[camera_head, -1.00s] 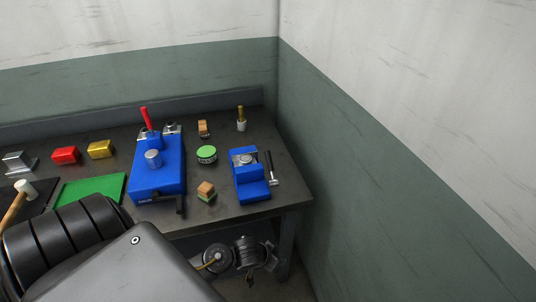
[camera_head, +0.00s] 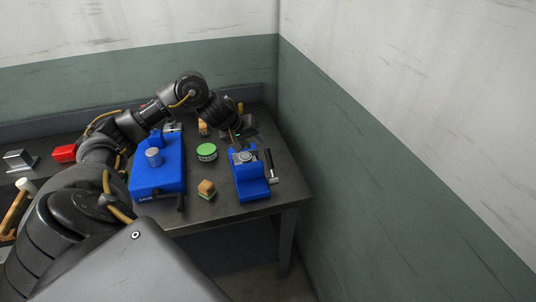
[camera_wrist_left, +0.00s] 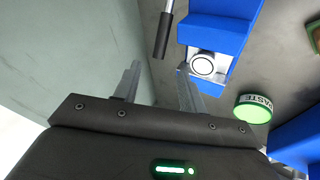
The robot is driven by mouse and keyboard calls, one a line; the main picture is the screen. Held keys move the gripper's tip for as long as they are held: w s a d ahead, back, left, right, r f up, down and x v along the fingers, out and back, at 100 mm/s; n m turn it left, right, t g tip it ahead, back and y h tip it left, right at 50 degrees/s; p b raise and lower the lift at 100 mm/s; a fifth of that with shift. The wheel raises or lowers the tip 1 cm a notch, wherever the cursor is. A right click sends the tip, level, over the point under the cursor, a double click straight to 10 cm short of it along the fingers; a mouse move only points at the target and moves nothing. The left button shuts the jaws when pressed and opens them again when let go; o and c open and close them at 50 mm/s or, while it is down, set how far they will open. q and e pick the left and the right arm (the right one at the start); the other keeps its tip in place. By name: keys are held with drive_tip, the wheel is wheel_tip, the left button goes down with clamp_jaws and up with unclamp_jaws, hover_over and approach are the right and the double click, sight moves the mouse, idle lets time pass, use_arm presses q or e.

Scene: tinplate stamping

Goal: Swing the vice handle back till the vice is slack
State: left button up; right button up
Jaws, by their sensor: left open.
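The small blue vice (camera_head: 252,187) stands near the table's right end, with a round grey metal piece (camera_head: 243,157) on top. Its black-gripped handle (camera_head: 269,165) stands at its right side. My left gripper (camera_head: 240,137) hangs over the far end of the vice, left of and beyond the handle. In the left wrist view its fingers (camera_wrist_left: 158,68) are open and empty. There the handle (camera_wrist_left: 162,36) lies just past the fingertips, roughly between them in the picture, and the vice (camera_wrist_left: 220,30) is to its right. My right gripper is not in view.
A larger blue device (camera_head: 160,180) stands to the left. A red block (camera_head: 64,153) is at the left. The wall rises right of the table.

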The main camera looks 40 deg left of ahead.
sight(266, 152)
use_arm(q)
drive_tip(key=x, duration=1.1)
drive_tip(key=shift+w, duration=0.1)
clamp_jaws()
